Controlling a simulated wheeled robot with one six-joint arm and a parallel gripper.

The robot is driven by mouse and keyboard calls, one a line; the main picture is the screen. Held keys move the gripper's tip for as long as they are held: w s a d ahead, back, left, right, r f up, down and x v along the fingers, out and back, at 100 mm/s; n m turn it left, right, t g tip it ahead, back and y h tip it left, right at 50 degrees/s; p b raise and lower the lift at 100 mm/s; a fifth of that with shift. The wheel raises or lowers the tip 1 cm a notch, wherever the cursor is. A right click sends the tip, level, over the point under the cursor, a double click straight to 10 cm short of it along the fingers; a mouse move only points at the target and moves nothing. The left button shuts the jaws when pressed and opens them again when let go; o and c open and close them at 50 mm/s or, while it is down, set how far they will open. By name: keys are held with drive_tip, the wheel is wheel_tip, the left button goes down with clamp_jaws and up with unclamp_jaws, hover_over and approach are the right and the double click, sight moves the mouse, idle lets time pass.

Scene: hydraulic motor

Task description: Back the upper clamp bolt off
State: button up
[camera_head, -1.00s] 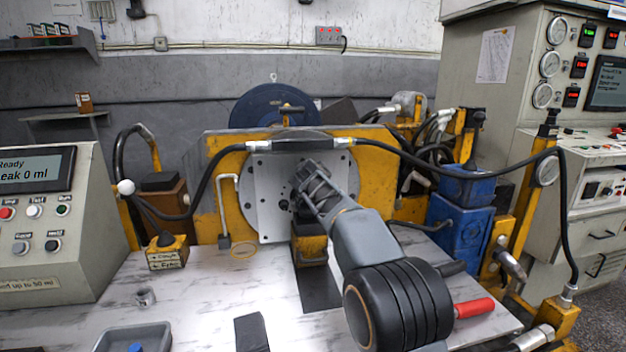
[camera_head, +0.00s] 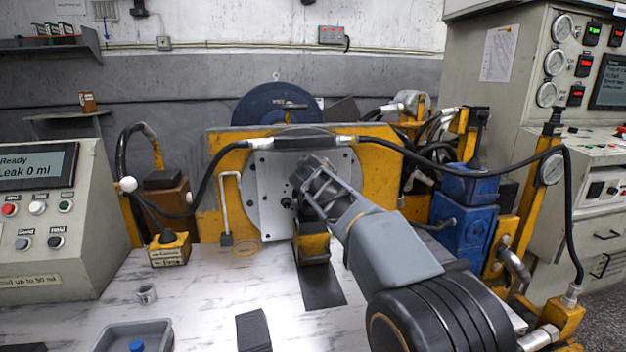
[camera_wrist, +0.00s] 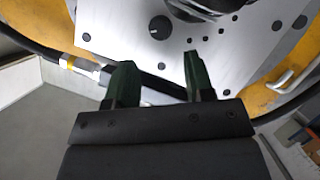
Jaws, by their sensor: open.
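The motor's pale square face plate (camera_head: 270,205) stands upright on the yellow stand, with small dark bolts in it. A T-shaped handle (camera_head: 289,106) rises above the stand's top edge; I cannot tell whether this is the upper clamp bolt. My gripper (camera_head: 310,188) is in front of the plate's right half and hides part of it. In the wrist view my gripper (camera_wrist: 159,78) has its two dark green fingers apart, with nothing held between them. A dark round bolt (camera_wrist: 160,27) on the plate shows beyond the fingertips, apart from them.
A black hose (camera_head: 215,170) loops across the front of the stand; its metal fitting (camera_wrist: 85,68) shows left of the fingers. A yellow block (camera_head: 168,250), a grey tray (camera_head: 105,340) and a small metal cup (camera_head: 147,294) are on the bench. Blue valve blocks (camera_head: 465,230) stand right.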

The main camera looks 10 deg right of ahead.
drive_tip(key=v, duration=0.7)
drive_tip(key=w+d+r+m+g+p, duration=0.15)
drive_tip(key=d+r+p, duration=0.35)
drive_tip(key=d+p, duration=0.85)
drive_tip(key=s+a+f+m+t+y+p, duration=0.1)
drive_tip(key=a+f+m+y+p, duration=0.4)
drive_tip(key=a+m+y, duration=0.15)
drive_tip(key=shift+t+h, duration=0.25)
drive_tip(key=shift+h, duration=0.2)
drive_tip(key=x, duration=0.4)
drive_tip(key=b+x, duration=0.1)
drive_tip(key=x, duration=0.4)
drive_tip(key=a+b+x, duration=0.1)
drive_tip(key=x, duration=0.3)
drive_tip(key=shift+w, duration=0.1)
drive_tip(key=shift+c, duration=0.5)
